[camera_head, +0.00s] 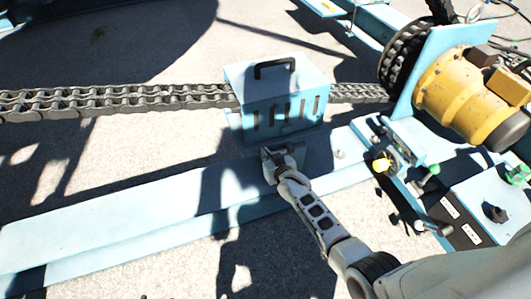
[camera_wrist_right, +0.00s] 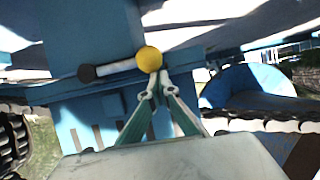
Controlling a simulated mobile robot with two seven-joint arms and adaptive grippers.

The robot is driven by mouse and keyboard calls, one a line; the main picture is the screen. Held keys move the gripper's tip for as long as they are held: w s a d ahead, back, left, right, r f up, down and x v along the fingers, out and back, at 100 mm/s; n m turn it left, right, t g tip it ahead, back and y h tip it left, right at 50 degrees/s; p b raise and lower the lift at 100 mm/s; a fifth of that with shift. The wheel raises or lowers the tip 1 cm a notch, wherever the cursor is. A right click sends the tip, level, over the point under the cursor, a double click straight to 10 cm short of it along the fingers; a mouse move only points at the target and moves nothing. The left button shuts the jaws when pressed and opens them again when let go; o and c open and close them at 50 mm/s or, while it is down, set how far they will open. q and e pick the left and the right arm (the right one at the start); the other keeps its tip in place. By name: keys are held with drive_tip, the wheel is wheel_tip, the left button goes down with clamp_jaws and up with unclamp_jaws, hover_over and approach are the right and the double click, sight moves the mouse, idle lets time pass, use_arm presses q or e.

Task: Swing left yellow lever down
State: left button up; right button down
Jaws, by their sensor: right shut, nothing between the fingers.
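In the right wrist view, a yellow ball (camera_wrist_right: 149,59) sits at the end of a pale rod, which runs left to a dark end (camera_wrist_right: 87,73). My right gripper (camera_wrist_right: 152,84) is shut and empty. Its fingertips appear just below the yellow ball in that view; I cannot tell whether they touch. In the head view the gripper is in front of the blue slotted box, apart from the knob. My left gripper is not in view.
The blue slotted box (camera_head: 278,95) with a black handle covers part of the heavy chain (camera_head: 120,97). A yellow motor (camera_head: 455,85) stands at right. A long blue beam (camera_head: 120,220) runs along the front.

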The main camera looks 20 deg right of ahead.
drive_tip(key=shift+s+f, duration=0.2)
drive_tip(key=shift+f, duration=0.15)
drive_tip(key=r, duration=0.1)
drive_tip(key=r+p, duration=0.1)
drive_tip(key=w+r+p, duration=0.1)
drive_tip(key=r, duration=0.1)
drive_tip(key=shift+w+a+r, duration=0.1)
drive_tip(key=shift+a, duration=0.15)
drive_tip(key=shift+w+a+r+p, duration=0.15)
drive_tip(key=shift+r+p, duration=0.2)
drive_tip(key=shift+r, duration=0.2)
drive_tip(key=shift+w+d+r+p, duration=0.1)
drive_tip(key=shift+r+p, duration=0.25)
drive_tip(key=shift+r, duration=0.2)
use_arm(q)
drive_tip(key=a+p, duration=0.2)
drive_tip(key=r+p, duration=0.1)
drive_tip(key=p, duration=0.1)
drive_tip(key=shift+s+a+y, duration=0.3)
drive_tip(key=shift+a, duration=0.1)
use_arm(e)
drive_tip(key=s+f+v, duration=0.1)
drive_tip(key=f+v, duration=0.1)
drive_tip(key=v, duration=0.7)
drive_tip(key=shift+s+a+r, duration=0.2)
drive_tip(key=shift+s+a, duration=0.05)
drive_tip(key=shift+a, duration=0.3)
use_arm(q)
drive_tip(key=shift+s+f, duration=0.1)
